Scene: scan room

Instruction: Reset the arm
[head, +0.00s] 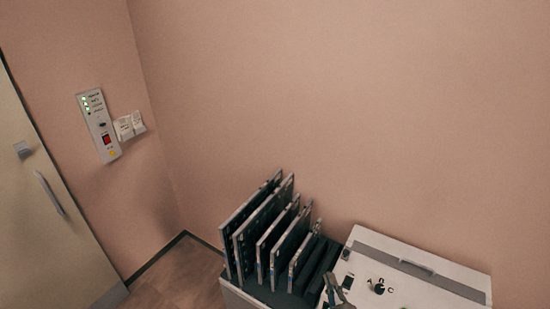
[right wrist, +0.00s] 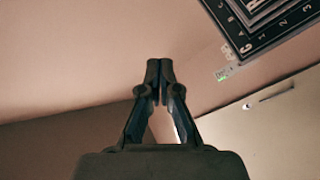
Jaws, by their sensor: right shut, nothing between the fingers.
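My right gripper (right wrist: 160,82) is in the middle of the right wrist view. Its two fingers meet at the tips, with nothing between them. In the head view a small part of my right gripper (head: 334,290) shows at the bottom edge, in front of the white machine and just right of the rack. It appears clear of the rack's panels, but I cannot tell how far. My left gripper is out of view.
A dark rack (head: 258,291) holds several upright panels (head: 262,222). A white machine (head: 405,275) with a black knob stands to its right. A door (head: 40,200) and wall control panel (head: 98,124) are at left.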

